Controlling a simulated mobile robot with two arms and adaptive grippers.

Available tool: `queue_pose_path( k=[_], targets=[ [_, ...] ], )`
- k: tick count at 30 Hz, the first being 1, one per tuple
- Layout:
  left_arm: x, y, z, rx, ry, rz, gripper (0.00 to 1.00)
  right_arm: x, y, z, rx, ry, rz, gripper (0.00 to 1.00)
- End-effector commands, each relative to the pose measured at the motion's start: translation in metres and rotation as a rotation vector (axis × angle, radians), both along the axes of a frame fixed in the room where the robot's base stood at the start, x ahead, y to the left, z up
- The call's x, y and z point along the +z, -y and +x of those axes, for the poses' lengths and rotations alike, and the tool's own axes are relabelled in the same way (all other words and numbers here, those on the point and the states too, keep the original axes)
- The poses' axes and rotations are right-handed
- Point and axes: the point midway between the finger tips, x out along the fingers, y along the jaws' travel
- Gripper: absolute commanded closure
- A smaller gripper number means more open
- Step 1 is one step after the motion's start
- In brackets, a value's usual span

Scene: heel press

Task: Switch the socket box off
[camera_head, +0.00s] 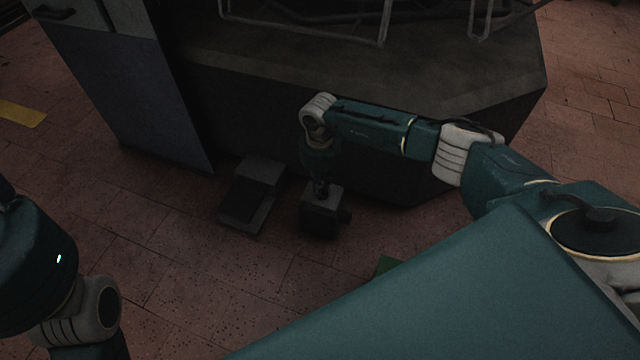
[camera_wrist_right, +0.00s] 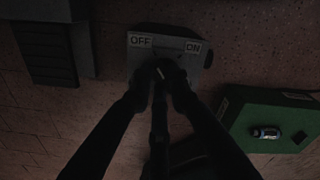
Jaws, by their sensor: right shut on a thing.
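The socket box (camera_head: 322,219) is a small grey box on the tiled floor in front of the dark machine base. In the right wrist view its top (camera_wrist_right: 172,38) bears the labels OFF on the left and ON on the right. A dark switch knob (camera_wrist_right: 161,73) with a small pale mark sits below and between the labels. My right gripper (camera_head: 321,187) points down onto the box. In the wrist view its two dark fingers (camera_wrist_right: 160,92) are closed around the knob, hiding most of it. I cannot tell which label the knob points to. My left gripper is out of view.
A dark foot pedal (camera_head: 252,196) stands left of the box, close to it. The machine base (camera_head: 250,90) rises behind. A green box (camera_wrist_right: 250,122) with a small pale part on top lies to the right in the wrist view. Open floor lies in front.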

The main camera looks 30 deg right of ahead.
Motion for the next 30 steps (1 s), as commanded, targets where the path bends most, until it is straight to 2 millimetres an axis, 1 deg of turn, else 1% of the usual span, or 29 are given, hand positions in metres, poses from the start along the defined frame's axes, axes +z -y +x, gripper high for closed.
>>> queue_pose_path(
  k=[7,8,9,10,18,22,26,30],
  targets=[
    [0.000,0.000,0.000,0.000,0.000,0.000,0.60,0.000,0.000,-0.001,0.002,-0.002,-0.001,1.00],
    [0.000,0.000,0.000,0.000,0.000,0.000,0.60,0.000,0.000,-0.001,0.002,-0.002,-0.001,0.77],
    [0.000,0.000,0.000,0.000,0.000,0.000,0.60,0.000,0.000,-0.001,0.002,-0.002,-0.001,0.69],
    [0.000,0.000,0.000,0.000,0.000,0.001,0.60,0.000,0.000,-0.001,0.002,-0.002,-0.001,0.64],
    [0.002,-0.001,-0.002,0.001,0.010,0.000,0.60,0.000,0.000,0.000,0.001,-0.001,-0.001,0.64],
    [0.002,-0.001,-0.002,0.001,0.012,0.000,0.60,0.007,0.000,0.001,0.001,0.002,0.000,0.64],
    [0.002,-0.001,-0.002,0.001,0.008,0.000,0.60,0.028,0.001,0.002,0.001,0.004,-0.001,0.64],
    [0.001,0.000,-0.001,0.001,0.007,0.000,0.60,0.059,0.000,0.001,0.002,0.004,-0.001,0.64]
  ],
)
